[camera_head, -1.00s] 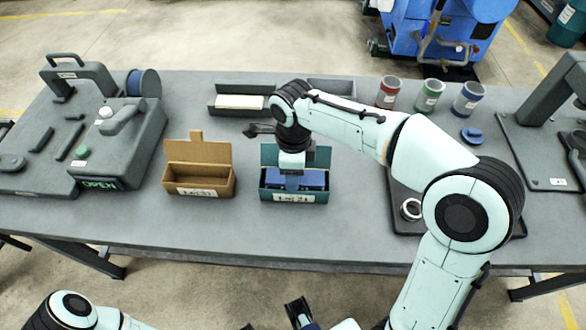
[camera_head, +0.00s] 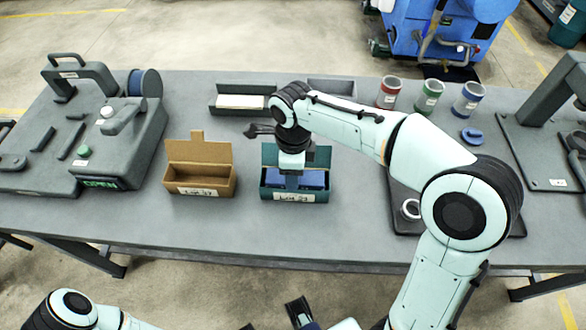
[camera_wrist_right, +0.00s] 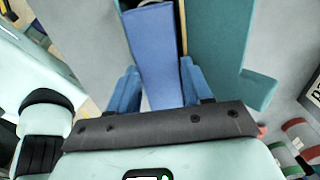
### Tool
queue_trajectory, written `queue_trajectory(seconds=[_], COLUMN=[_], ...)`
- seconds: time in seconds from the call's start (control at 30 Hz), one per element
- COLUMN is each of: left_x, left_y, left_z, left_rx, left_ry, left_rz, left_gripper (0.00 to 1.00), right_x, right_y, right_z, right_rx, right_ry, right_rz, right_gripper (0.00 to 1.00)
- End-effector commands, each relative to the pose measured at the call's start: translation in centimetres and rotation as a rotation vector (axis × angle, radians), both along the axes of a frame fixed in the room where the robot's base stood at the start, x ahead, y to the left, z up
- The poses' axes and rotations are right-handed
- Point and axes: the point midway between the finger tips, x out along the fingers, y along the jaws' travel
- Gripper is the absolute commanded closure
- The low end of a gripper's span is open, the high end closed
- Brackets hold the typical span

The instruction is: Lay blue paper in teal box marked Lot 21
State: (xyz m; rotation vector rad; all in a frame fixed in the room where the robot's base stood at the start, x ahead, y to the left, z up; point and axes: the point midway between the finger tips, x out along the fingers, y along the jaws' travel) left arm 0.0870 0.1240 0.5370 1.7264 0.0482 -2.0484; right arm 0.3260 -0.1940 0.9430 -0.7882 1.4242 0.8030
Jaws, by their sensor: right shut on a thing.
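The teal box (camera_head: 318,196) stands open on the table, its lid raised at the back and a white label on its front. The blue paper (camera_head: 314,178) shows inside the box's opening, below its rim in part. My right gripper (camera_head: 291,178) points down into the box and is shut on the blue paper. In the right wrist view the blue paper (camera_wrist_right: 150,50) lies between the two blue fingers (camera_wrist_right: 158,90), beside the teal box wall (camera_wrist_right: 222,45). Whether the paper touches the box floor is hidden. My left gripper (camera_head: 299,312) is at the bottom edge, partly cut off.
An open brown box (camera_head: 200,182) with a label stands left of the teal box. A grey tray (camera_head: 240,112) with white paper lies behind. A grey machine (camera_head: 110,140) is at the left; several coloured cups (camera_head: 429,97) stand at back right. Table front is clear.

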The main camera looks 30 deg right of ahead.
Motion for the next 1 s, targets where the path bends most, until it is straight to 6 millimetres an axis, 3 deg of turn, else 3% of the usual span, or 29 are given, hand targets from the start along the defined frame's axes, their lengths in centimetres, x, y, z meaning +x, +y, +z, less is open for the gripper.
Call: queue_trajectory(seconds=[0.33, 0.37, 0.43, 0.63, 0.67, 0.7, 0.73, 1.0], left_x=[0.01, 0.01, 0.01, 0.01, 0.01, 0.01, 0.01, 0.01], left_y=[0.00, 0.00, 0.00, 0.00, 0.00, 0.00, 0.00, 0.00], left_z=[0.02, 0.02, 0.02, 0.02, 0.02, 0.02, 0.02, 0.02], left_rx=[0.000, 0.000, 0.000, 0.000, 0.000, 0.000, 0.000, 0.000], left_ry=[0.000, 0.000, 0.000, 0.000, 0.000, 0.000, 0.000, 0.000], left_rz=[0.000, 0.000, 0.000, 0.000, 0.000, 0.000, 0.000, 0.000], left_gripper=[0.57, 0.57, 0.57, 0.57, 0.57, 0.57, 0.57, 0.57], right_x=[0.01, 0.01, 0.02, 0.01, 0.01, 0.01, 0.01, 0.00], right_y=[0.02, 0.02, 0.01, -0.01, 0.00, -0.01, -0.01, -0.01], right_z=[-0.05, -0.05, -0.04, -0.03, -0.04, -0.03, -0.03, -0.03], right_rx=[0.000, 0.000, 0.000, 0.000, 0.000, 0.000, 0.000, -0.001], right_ry=[0.000, 0.000, 0.000, 0.000, 0.000, 0.000, 0.000, 0.001], right_rz=[0.000, 0.000, 0.000, 0.000, 0.000, 0.000, 0.000, 0.000], right_gripper=[0.79, 0.41, 0.21, 0.21, 0.18, 0.05, 0.00, 0.00])
